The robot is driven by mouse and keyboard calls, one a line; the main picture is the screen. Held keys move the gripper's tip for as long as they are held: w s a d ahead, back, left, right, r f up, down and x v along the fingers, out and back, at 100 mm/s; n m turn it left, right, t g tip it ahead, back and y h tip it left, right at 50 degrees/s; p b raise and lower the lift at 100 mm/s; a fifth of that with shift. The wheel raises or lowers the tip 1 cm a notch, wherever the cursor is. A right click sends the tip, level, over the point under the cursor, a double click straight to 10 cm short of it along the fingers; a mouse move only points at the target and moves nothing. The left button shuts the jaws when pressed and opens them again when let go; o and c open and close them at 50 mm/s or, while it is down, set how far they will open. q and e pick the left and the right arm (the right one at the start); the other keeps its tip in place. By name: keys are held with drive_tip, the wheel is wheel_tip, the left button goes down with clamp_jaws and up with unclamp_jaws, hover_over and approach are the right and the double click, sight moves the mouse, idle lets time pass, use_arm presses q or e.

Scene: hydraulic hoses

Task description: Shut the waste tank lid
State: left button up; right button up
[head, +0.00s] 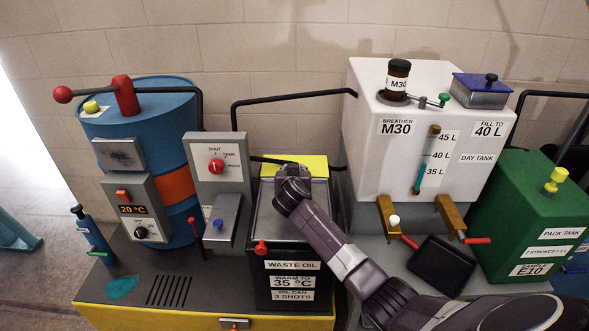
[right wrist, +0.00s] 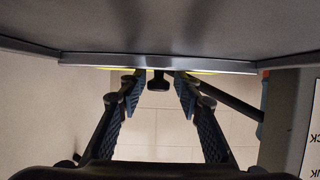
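The waste tank (head: 290,290) is a dark box labelled WASTE OIL. A grey panel (head: 270,225) with a pale rim tops it, and a yellow strip (head: 317,164) shows at the back. My arm hides part of this, so I cannot tell how far the lid is raised. My right gripper (right wrist: 157,85) reaches over the tank's back in the head view; its fingertips are hidden there. In the right wrist view its fingers are apart, either side of a small black knob (right wrist: 158,82) below a grey panel's edge (right wrist: 160,66), with no clear contact. My left gripper is not in view.
A blue drum (head: 150,125) and a SHUT/TANK switch panel (head: 218,160) stand left of the tank. The white M30 day tank (head: 370,150) stands right, with brown taps and a black tray (head: 441,265). A black pipe (head: 290,98) runs behind.

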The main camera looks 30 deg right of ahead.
drive_tip(key=shift+s+f, duration=0.2)
drive_tip(key=shift+f, duration=0.3)
drive_tip(key=shift+s+a+r, duration=0.2)
drive_tip(key=shift+s+a, duration=0.1)
drive_tip(key=shift+s, duration=0.1)
drive_tip(key=v, duration=0.7)
drive_tip(key=r+v, duration=0.1)
drive_tip(key=v, duration=0.3)
drive_tip(key=shift+w, duration=0.15)
drive_tip(key=shift+d, duration=0.1)
